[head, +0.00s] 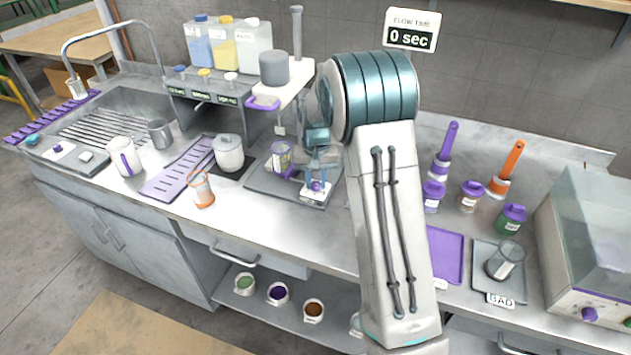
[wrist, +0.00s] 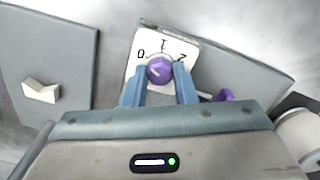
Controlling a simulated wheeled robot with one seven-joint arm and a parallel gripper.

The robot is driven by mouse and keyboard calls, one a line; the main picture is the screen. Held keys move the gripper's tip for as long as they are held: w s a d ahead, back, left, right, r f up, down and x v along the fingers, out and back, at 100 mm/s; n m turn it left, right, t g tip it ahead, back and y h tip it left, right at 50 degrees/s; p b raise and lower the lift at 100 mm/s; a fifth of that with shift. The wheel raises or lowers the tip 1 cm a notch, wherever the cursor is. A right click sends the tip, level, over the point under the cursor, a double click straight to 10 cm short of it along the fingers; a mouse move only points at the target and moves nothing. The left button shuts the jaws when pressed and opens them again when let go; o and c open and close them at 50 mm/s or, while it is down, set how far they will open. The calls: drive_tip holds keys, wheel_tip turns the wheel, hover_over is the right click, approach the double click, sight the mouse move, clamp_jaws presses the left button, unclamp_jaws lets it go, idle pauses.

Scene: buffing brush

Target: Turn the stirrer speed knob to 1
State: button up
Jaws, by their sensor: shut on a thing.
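The stirrer speed knob (wrist: 159,71) is a round purple knob on a white dial plate (wrist: 184,50) marked 0, 1 and 2. In the wrist view my gripper (wrist: 160,77) has one blue finger on each side of the knob, closed on it. A pale mark shows on the knob, but it is too small to read its setting surely. In the head view the knob (head: 316,186) is small and partly covered by my gripper (head: 317,177), at the front right of the grey stirrer base (head: 270,185).
A clear beaker with a purple handle (head: 280,158) stands on the stirrer base, close left of my gripper. Purple and orange brushes (head: 505,168) stand to the right.

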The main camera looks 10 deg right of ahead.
sight(316, 183)
drive_tip(key=m+b, duration=0.1)
drive_tip(key=m, duration=0.4)
drive_tip(key=shift+w, duration=0.1)
drive_tip(key=shift+r+m+b, duration=0.1)
drive_tip(key=shift+m+b, duration=0.25)
drive_tip(key=shift+m, duration=2.05)
drive_tip(key=o, duration=1)
wheel_tip(316, 183, up, 14)
drive_tip(key=b, duration=0.1)
